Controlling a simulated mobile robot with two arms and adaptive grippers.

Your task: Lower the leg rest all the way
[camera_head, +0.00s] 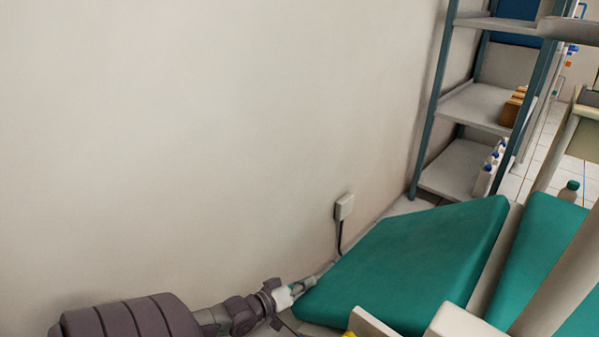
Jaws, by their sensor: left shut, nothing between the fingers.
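The green padded panel (412,262), which looks like the leg rest, lies at the lower middle right and slopes. My left gripper (305,286) comes in from the lower left and is shut at the panel's near left corner. Its fingertips are beside or against the pad's edge; I cannot tell if they touch. Another green pad (530,262) lies to the right, past a pale gap. My right gripper is not in view.
A plain wall fills the left. A white wall box (344,206) with a dark cable is behind the panel. A metal shelf rack (477,107) with boxes and white bottles stands at the back right. Pale posts cross the right edge.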

